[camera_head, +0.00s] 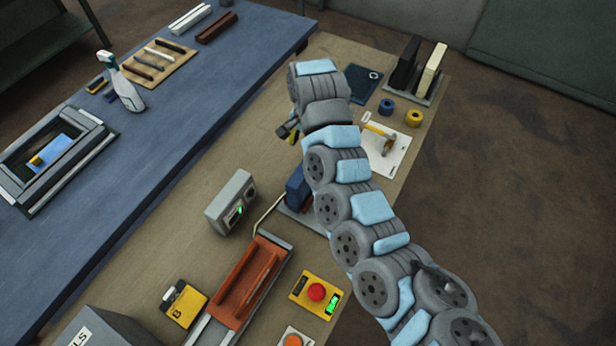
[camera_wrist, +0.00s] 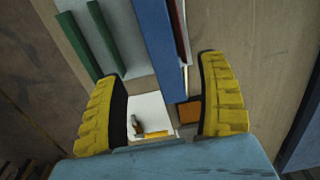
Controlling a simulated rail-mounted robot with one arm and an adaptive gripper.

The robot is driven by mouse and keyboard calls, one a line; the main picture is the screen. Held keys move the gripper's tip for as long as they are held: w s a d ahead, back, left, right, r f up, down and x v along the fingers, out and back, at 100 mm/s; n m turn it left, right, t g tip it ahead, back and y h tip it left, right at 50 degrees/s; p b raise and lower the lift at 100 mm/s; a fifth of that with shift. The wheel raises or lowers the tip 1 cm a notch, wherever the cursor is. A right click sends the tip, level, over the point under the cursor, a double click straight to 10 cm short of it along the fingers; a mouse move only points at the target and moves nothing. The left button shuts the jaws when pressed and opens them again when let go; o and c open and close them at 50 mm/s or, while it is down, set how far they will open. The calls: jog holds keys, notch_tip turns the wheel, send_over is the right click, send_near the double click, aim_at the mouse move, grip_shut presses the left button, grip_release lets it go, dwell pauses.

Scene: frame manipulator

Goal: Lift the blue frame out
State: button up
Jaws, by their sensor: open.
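A blue upright panel, which looks like the blue frame (camera_head: 297,187), stands in a rack beside my arm in the head view, partly hidden by my arm links. In the wrist view a long blue panel (camera_wrist: 157,42) runs from the top edge down between the fingers, with a reddish strip along its right side. My gripper (camera_wrist: 160,68) is open, its yellow ribbed fingers apart on either side, with gaps to the panel. In the head view my gripper (camera_head: 288,130) is small and partly hidden, above the tan table. I cannot tell its height over the panel.
A grey box with a green display (camera_head: 231,203) and a red-brown tray (camera_head: 249,284) stand near the rack. A hammer on a white sheet (camera_head: 384,150) and a rack with black and cream panels (camera_head: 411,83) lie beyond my arm. A spray bottle (camera_head: 125,88) stands on the blue table.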

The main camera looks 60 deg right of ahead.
jog(key=shift+d+f+p, duration=0.1)
jog(key=shift+f+p, duration=0.2)
jog(key=shift+f, duration=5.65)
grip_shut()
